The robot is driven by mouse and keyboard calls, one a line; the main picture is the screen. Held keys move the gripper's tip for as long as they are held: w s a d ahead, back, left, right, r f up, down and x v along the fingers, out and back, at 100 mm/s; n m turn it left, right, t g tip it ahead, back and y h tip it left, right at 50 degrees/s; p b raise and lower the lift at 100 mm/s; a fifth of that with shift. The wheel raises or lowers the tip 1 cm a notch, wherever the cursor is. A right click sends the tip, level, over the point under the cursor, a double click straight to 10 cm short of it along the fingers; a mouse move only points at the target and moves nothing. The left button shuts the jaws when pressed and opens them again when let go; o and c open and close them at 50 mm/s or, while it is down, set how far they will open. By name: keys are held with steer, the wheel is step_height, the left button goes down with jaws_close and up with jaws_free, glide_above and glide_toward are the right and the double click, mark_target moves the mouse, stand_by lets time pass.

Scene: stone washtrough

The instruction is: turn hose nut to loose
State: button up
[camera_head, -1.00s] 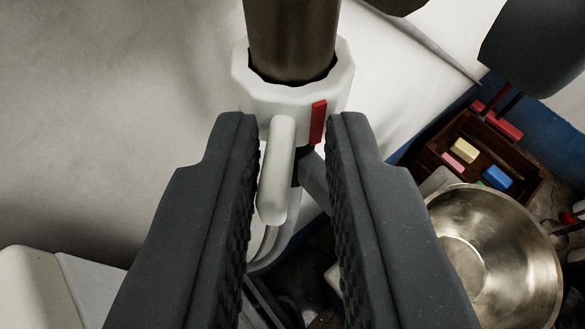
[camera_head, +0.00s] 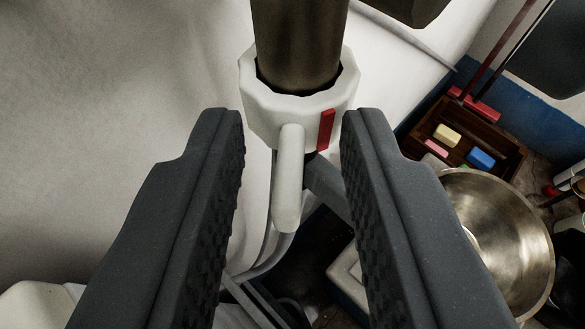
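The hose nut (camera_head: 270,108) is a white faceted collar around a dark metal pipe (camera_head: 299,40) at the top middle. A red mark (camera_head: 326,130) is on its front right side. A white lever (camera_head: 288,185) hangs down from the nut, tilted slightly. My gripper (camera_head: 292,125) is open, with one dark ridged finger on each side of the lever and the lower nut. The far side of the nut is hidden.
A metal bowl (camera_head: 505,240) stands at the lower right. Behind it is a wooden box (camera_head: 487,122) with several coloured blocks. A grey hose (camera_head: 265,265) curves below the lever. A dark grey object (camera_head: 550,50) is at the upper right. A pale wall (camera_head: 110,120) fills the left.

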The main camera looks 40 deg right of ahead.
steer(key=shift+d+f, duration=0.1)
steer(key=v, duration=0.7)
steer(key=shift+a+b, duration=0.2)
steer(key=shift+b, duration=0.15)
steer(key=shift+o, duration=0.3)
steer(key=shift+s, duration=0.1)
